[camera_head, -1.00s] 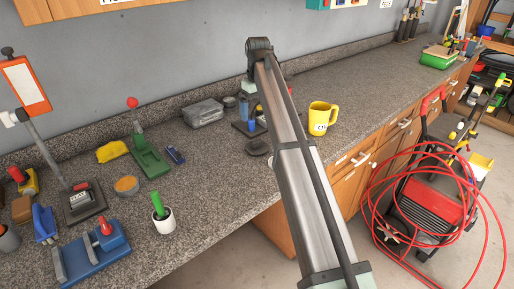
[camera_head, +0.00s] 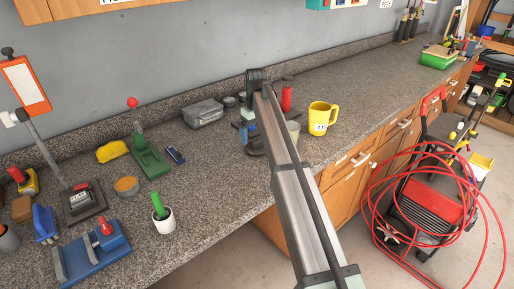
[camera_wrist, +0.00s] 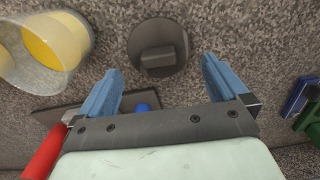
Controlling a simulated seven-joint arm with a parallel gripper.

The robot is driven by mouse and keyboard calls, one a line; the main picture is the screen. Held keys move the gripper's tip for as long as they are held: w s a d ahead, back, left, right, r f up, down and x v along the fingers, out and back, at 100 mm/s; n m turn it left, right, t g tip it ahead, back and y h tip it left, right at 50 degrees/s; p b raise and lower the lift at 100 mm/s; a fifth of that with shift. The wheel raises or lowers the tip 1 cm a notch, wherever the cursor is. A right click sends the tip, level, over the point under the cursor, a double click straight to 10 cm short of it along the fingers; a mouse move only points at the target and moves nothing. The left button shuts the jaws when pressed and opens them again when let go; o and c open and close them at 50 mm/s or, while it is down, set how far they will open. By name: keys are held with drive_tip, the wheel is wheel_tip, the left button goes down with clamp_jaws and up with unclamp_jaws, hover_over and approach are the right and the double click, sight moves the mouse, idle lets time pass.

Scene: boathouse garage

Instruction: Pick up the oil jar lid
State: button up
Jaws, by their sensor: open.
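The dark round lid (camera_wrist: 150,62) lies flat on the speckled counter in the wrist view, with a raised bar handle on top. My gripper (camera_wrist: 160,68) is open, its two blue fingers apart on either side of the lid's near edge, with nothing between them held. In the head view my gripper (camera_head: 250,134) is partly hidden by my arm, and a dark edge of the lid (camera_head: 257,152) shows just below it. A clear jar with yellow contents (camera_wrist: 45,45) stands left of the lid in the wrist view; it is partly hidden behind my arm in the head view.
A red bottle (camera_head: 287,96) stands behind the jar and a yellow mug (camera_head: 322,118) to its right. Bare counter lies between the lid and these tools.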

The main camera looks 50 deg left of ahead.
sight(257, 141)
drive_tip(key=f, duration=0.4)
drive_tip(key=shift+d+f, duration=0.15)
drive_tip(key=shift+d, duration=0.05)
drive_tip(key=c, duration=0.7)
drive_tip(key=r, duration=0.9)
drive_tip(key=shift+w+d+r, duration=0.15)
drive_tip(key=shift+w+r, duration=0.15)
drive_tip(key=shift+w, duration=0.05)
drive_tip(key=w+d+r, duration=0.4)
drive_tip(key=w+d, duration=0.1)
drive_tip(key=w, duration=0.5)
drive_tip(key=shift+w, duration=0.4)
